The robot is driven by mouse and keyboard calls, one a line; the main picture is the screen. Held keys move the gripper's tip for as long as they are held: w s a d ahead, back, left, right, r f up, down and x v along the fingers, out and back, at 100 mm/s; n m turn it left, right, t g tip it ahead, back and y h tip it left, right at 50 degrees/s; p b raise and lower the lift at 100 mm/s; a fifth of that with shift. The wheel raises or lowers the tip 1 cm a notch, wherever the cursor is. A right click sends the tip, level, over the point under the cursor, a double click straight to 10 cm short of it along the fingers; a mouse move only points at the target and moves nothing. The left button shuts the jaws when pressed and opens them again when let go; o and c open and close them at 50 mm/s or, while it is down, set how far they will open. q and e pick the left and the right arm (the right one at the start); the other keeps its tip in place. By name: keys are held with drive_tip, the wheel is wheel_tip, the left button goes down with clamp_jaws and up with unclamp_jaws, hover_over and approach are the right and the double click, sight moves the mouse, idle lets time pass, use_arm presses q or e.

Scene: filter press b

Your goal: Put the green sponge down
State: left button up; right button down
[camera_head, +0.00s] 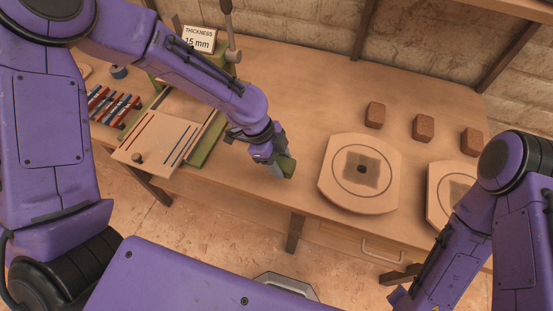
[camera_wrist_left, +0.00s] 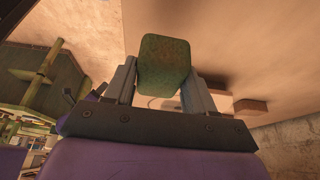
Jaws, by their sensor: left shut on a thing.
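The green sponge (camera_head: 287,165) is between the fingers of my left gripper (camera_head: 277,160), near the front edge of the wooden table (camera_head: 300,105). In the left wrist view the sponge (camera_wrist_left: 164,65) is a green block gripped between the two grey fingers of my left gripper (camera_wrist_left: 162,85). I cannot tell whether the sponge touches the table top. My right arm comes in at the right of the head view, but its gripper fingers do not show.
A round-sided board (camera_head: 337,194) with a dark square patch lies right of the sponge; a similar board (camera_head: 437,210) is beyond it. Several brown blocks (camera_head: 374,115) sit behind. At left are a lined board (camera_head: 137,140), a green-framed press and a thickness sign (camera_head: 199,40).

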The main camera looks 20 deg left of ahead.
sight(277, 159)
use_arm(q)
drive_tip(key=f, duration=0.1)
drive_tip(key=w+a+f, duration=0.1)
drive_tip(key=w+f, duration=0.1)
drive_tip(key=shift+w+a+f+p, duration=0.25)
drive_tip(key=shift+a+f+p, duration=0.05)
drive_tip(key=shift+p, duration=0.05)
wheel_tip(277, 159, down, 3)
drive_tip(key=shift+w+a+f+p, duration=0.1)
drive_tip(key=shift+f+p, duration=0.05)
drive_tip(key=shift+p, duration=0.6)
drive_tip(key=shift+f, duration=0.1)
drive_tip(key=shift+f+b, duration=0.2)
drive_tip(key=shift+b, duration=0.1)
drive_tip(key=o, duration=1)
drive_tip(key=shift+r, duration=0.1)
